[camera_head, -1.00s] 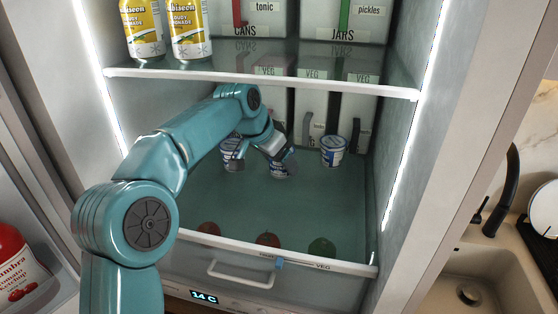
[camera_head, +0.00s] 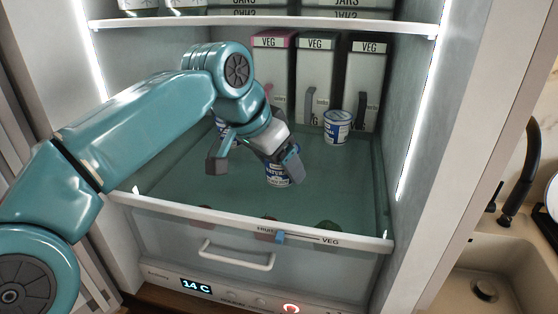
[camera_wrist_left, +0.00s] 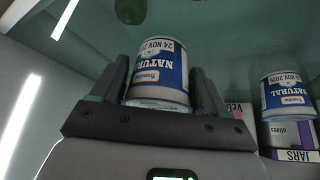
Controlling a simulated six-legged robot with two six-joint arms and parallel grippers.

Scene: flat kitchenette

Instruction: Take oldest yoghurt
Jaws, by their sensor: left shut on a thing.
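A white and blue yoghurt cup (camera_head: 278,178) is between the fingers of my left gripper (camera_head: 284,160), just above or on the fridge shelf; I cannot tell which. In the left wrist view the gripper (camera_wrist_left: 160,88) is shut on this cup (camera_wrist_left: 158,78). Its label is upside down there and reads NATURAL, with a date starting 24 NOV. A second yoghurt cup (camera_head: 337,127) stands at the back right and also shows in the wrist view (camera_wrist_left: 283,92); its date is too small to read surely. A third cup (camera_head: 222,127) is mostly hidden behind my arm. My right gripper is out of view.
VEG boxes (camera_head: 314,85) stand along the back wall. The drawer (camera_head: 240,245) with a white handle is below in front. A sink (camera_head: 485,285) lies to the right, outside.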

